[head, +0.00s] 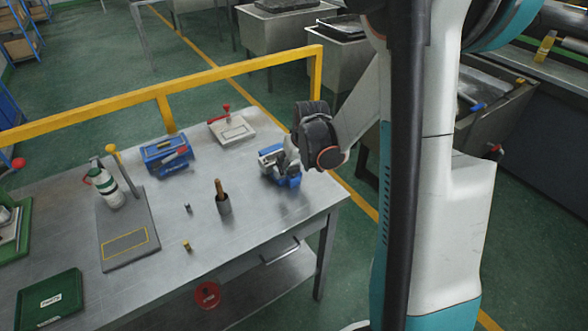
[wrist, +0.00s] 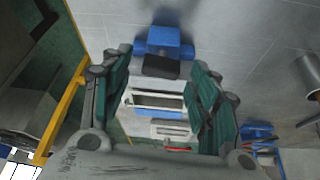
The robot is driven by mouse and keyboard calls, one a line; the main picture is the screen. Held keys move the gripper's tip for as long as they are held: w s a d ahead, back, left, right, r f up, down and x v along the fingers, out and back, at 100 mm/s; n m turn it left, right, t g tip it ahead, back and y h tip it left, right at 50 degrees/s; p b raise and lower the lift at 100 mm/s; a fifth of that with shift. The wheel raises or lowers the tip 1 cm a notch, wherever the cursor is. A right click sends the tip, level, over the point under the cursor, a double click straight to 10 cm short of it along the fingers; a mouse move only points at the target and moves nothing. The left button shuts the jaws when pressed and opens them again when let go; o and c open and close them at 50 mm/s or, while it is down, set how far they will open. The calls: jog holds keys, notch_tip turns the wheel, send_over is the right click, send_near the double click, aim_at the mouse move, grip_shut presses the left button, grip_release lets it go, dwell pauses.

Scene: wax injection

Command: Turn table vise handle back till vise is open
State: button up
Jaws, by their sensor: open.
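The blue table vise (head: 288,179) sits near the right end of the metal table, partly hidden behind my gripper in the head view. In the wrist view the vise (wrist: 163,42) lies ahead of and between my gripper's fingers, with its blue body at the top and pale metal jaw bars below. My gripper (head: 290,158) is right at the vise, coming from the upper right. In the wrist view its two green-padded fingers (wrist: 160,85) stand apart on either side of the vise, with no clear contact. The vise handle cannot be made out for certain.
On the table (head: 175,240) stand a cup with a brown-handled tool (head: 223,200), a blue toolbox (head: 166,153), a pale block with a red handle (head: 232,128) and a grey stand with a bottle (head: 108,190). A yellow rail (head: 220,75) runs behind the table.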

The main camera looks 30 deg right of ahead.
jog(key=shift+w+f, duration=0.15)
jog(key=shift+f, duration=0.2)
jog(key=shift+c, duration=0.6)
jog(key=c, duration=0.9)
jog(key=shift+c, duration=0.2)
jog(key=shift+n+y, duration=0.4)
jog(key=shift+n, duration=0.7)
jog(key=o, duration=1.1)
jog(key=shift+c, duration=0.2)
